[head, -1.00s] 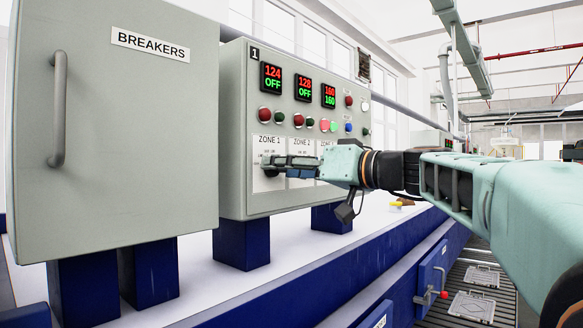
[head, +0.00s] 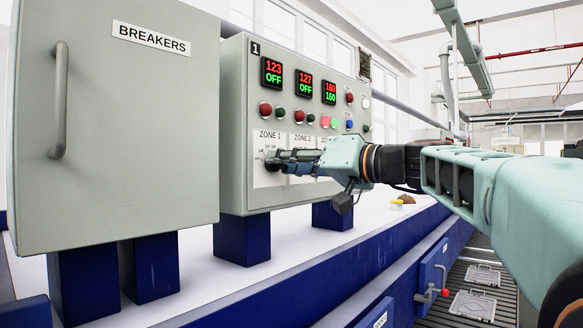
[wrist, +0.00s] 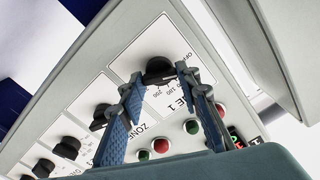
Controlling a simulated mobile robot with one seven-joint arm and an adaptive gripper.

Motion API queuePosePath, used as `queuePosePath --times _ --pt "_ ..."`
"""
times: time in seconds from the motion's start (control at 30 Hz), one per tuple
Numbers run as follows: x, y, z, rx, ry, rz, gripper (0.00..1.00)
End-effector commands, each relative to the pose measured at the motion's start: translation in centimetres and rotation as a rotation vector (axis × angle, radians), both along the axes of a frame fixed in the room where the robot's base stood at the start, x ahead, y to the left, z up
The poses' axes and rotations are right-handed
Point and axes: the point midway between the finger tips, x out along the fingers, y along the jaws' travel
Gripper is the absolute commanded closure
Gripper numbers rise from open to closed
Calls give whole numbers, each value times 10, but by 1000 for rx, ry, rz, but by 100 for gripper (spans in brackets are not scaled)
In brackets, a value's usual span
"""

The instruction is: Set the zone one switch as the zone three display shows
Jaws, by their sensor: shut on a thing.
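The zone one switch is a black round knob (wrist: 158,70) on a white plate marked ZONE 1 (head: 270,134), with OFF and number marks around it. My gripper (head: 280,160) reaches it from the right, and the wrist view shows its blue-padded fingers (wrist: 160,85) shut on the knob. The knob's pointer setting cannot be read clearly. The third display (head: 330,92), taken as zone three's, shows red 160 over green 160. The zone one display (head: 272,72) shows red 123 over green OFF. The fingers partly hide the knob in the head view.
The middle display (head: 304,84) reads 127 over OFF. Red and green buttons (head: 300,117) sit above the switches. Other black knobs (wrist: 66,148) lie along the panel. The BREAKERS cabinet (head: 115,130) stands close on the left. A blue bench frame (head: 300,290) runs below.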

Motion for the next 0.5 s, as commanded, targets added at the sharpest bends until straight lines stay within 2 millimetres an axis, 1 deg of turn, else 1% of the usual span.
queuePosePath --times 0.07,0.5 --pt "0 0 -3 39 51 0 94" --pt "1 -1 -2 293 377 0 94"
